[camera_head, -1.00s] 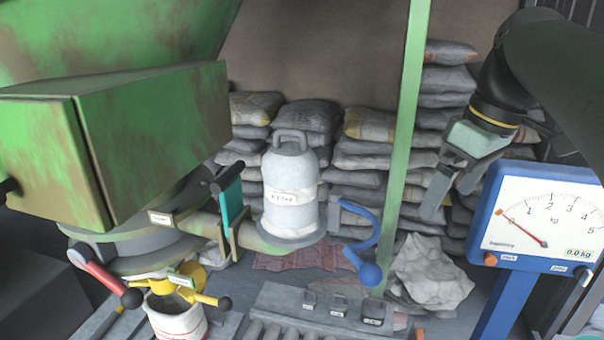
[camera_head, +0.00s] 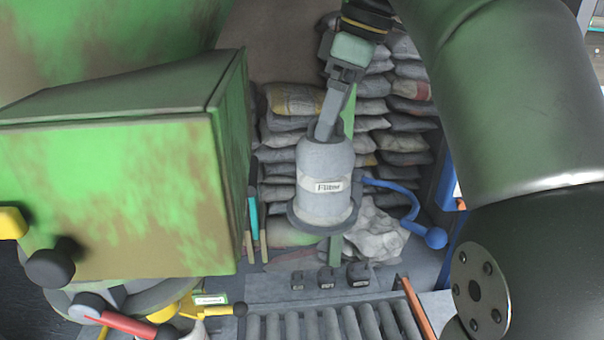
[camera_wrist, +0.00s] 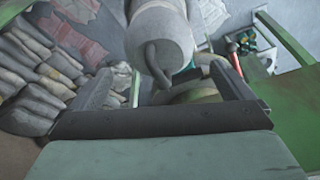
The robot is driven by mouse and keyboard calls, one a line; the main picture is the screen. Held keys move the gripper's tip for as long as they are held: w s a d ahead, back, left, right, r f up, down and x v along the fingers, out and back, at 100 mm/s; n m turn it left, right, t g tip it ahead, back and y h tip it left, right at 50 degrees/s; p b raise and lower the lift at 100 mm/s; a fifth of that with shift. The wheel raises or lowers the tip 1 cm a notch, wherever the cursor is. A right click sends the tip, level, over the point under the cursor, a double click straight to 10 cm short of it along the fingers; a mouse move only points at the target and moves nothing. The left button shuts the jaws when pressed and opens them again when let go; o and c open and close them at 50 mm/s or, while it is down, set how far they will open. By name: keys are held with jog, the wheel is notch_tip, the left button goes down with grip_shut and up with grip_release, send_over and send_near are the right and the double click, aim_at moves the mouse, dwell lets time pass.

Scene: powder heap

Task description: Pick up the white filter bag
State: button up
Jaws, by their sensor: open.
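I see no loose piece plainly marked as a filter bag. A pale grey-white canister with a label reading "Filter" (camera_head: 323,165) stands upright at the middle of the head view. It also shows in the wrist view (camera_wrist: 160,38), with its dark top handle (camera_wrist: 157,66) toward me. My gripper (camera_head: 325,130) points down at the canister's top. In the wrist view my gripper (camera_wrist: 160,75) is open, with one finger on each side of the handle and gaps between. In the head view the gripper covers most of the handle.
A blue lever with a ball end (camera_head: 410,207) juts right of the canister. A rusty green cabinet (camera_head: 120,200) stands close on the left. A crumpled whitish heap (camera_head: 378,235) and stacked sacks (camera_head: 295,105) lie behind. A roller conveyor (camera_head: 330,323) and small weights (camera_head: 327,278) are in front.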

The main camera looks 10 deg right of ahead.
aim_at(324, 165)
jog(key=x, duration=0.6)
jog(key=shift+d+f, duration=0.1)
jog(key=shift+d, duration=0.05)
jog(key=c, duration=1.3)
